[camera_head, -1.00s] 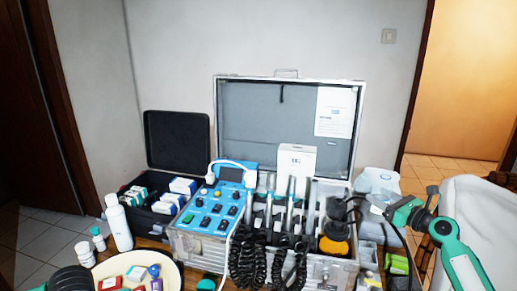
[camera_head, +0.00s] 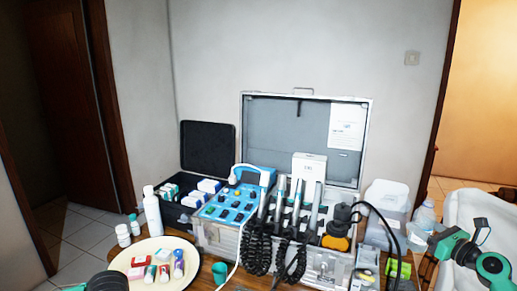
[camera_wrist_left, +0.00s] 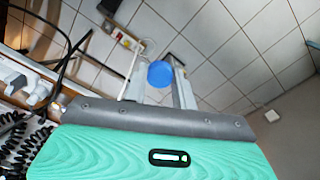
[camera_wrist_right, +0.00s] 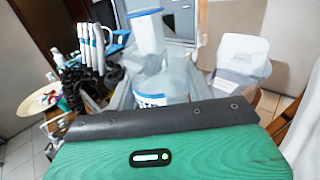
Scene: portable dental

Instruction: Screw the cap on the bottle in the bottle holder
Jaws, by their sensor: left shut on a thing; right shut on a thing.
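In the right wrist view, my right gripper (camera_wrist_right: 160,92) is shut on a clear bottle (camera_wrist_right: 152,85) with a blue band low on its body and another near its top. In the head view the bottle (camera_head: 424,214) stands about upright at the right, by my right gripper (camera_head: 430,238). In the left wrist view, my left gripper (camera_wrist_left: 158,92) is shut on a round blue cap (camera_wrist_left: 160,74), with tiled floor beyond it. Cap and bottle are apart. The left fingers do not show in the head view. I cannot make out a bottle holder.
An open metal case (camera_head: 215,236) with dental handpieces and coiled black cords fills the middle of the table. At left are a plate (camera_head: 125,259) of small boxes, white bottles (camera_head: 152,212) and a black case (camera_head: 208,150).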

